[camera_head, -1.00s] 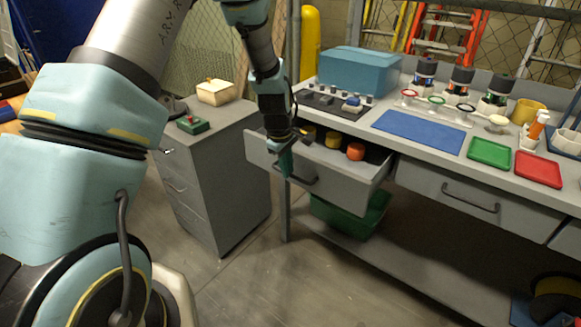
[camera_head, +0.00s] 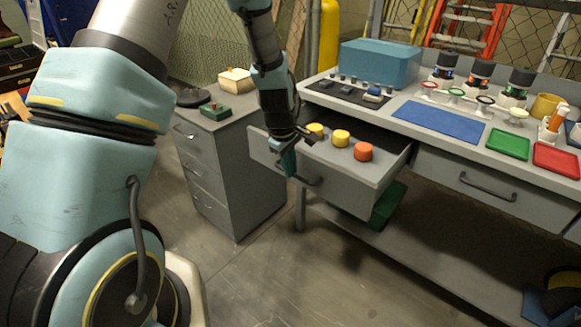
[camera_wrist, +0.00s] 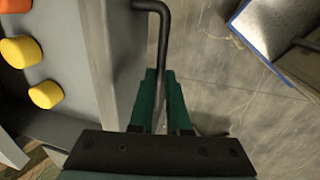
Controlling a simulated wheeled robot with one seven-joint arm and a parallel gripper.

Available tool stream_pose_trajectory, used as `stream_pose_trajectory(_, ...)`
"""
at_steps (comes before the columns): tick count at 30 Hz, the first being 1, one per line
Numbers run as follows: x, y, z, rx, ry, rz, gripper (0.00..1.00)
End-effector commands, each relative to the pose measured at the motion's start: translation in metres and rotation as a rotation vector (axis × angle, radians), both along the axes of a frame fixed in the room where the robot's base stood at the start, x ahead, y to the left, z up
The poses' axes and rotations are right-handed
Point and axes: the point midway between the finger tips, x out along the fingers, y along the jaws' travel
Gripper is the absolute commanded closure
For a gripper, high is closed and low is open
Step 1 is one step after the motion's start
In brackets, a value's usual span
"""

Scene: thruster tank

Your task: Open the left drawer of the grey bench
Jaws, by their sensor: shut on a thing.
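The left drawer (camera_head: 335,182) of the grey bench (camera_head: 430,135) stands pulled well out. Inside it, two yellow caps (camera_head: 340,138) and an orange cap (camera_head: 363,152) show; they also show in the wrist view (camera_wrist: 45,94). My gripper (camera_head: 290,170) is at the drawer's front, shut on its dark bar handle (camera_head: 310,182). In the wrist view the handle (camera_wrist: 163,45) runs down between the green fingers (camera_wrist: 160,85). The fingertips partly hide the handle's near end.
A grey cabinet (camera_head: 215,180) with several drawers stands to the left, close to the open drawer. A green bin (camera_head: 388,203) sits on the lower shelf beneath. The floor (camera_head: 270,270) in front is clear. The bench's neighbouring drawer (camera_head: 480,190) is shut.

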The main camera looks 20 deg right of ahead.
Motion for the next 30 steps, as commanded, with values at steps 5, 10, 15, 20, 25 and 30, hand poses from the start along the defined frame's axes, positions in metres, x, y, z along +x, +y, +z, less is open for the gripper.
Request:
stream_pose_trajectory(5,0.001,0.000,0.001,-0.001,-0.002,0.001,0.73)
stream_pose_trajectory(10,0.001,0.000,0.000,0.000,-0.001,0.001,0.73)
stream_pose_trajectory(15,0.000,0.001,0.007,-0.001,-0.003,0.000,0.73)
stream_pose_trajectory(20,-0.001,0.004,0.030,-0.004,-0.005,0.002,0.73)
stream_pose_trajectory(25,-0.005,0.010,0.062,-0.004,-0.005,0.002,0.73)
stream_pose_trajectory(30,-0.008,0.015,0.089,-0.003,-0.004,0.000,0.73)
